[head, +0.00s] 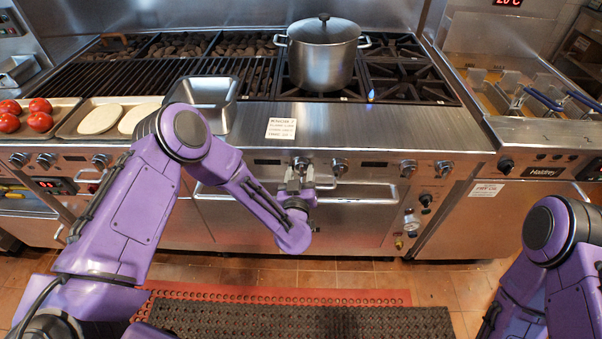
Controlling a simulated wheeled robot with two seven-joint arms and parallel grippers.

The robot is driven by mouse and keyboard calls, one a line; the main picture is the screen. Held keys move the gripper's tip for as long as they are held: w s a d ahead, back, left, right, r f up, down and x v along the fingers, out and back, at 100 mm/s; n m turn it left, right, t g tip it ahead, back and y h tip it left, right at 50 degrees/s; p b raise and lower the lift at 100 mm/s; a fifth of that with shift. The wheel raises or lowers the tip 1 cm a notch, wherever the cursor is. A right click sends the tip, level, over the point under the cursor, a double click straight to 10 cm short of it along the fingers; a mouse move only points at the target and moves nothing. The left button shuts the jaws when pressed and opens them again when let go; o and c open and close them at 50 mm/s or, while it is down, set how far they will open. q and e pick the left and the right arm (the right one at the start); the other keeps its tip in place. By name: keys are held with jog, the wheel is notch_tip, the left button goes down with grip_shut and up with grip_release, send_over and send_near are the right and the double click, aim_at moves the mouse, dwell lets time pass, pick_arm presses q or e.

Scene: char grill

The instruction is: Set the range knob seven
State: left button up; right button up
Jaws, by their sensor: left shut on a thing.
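A row of round metal range knobs runs along the front panel of the range (375,165). My left gripper (300,178) reaches up to the panel near its middle. It is shut on a range knob (300,163), which its fingers partly cover. Another knob (340,166) is close to the right of it, and two more knobs (407,168) (443,168) are further right. The knob markings are too small to read, so I cannot tell the setting. My right arm is at the lower right, and its gripper is out of view.
A large lidded pot (322,62) stands on the burners. A steel pan (207,92), trays with flatbreads (101,119) and tomatoes (40,121) are at the left. Oven handles (350,198) stick out below the panel. A fryer (530,95) stands right. The floor mat (390,320) is clear.

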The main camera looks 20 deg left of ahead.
pick_arm(q)
jog(key=n+b, duration=0.2)
jog(key=n, duration=0.2)
jog(key=shift+f+b, duration=0.2)
jog(key=shift+b, duration=0.15)
jog(key=shift+n+t+b, duration=0.3)
jog(key=shift+n+b, duration=0.85)
jog(key=shift+n, duration=1.05)
jog(key=shift+r, duration=0.1)
jog(key=o, duration=1)
jog(key=shift+o, duration=0.2)
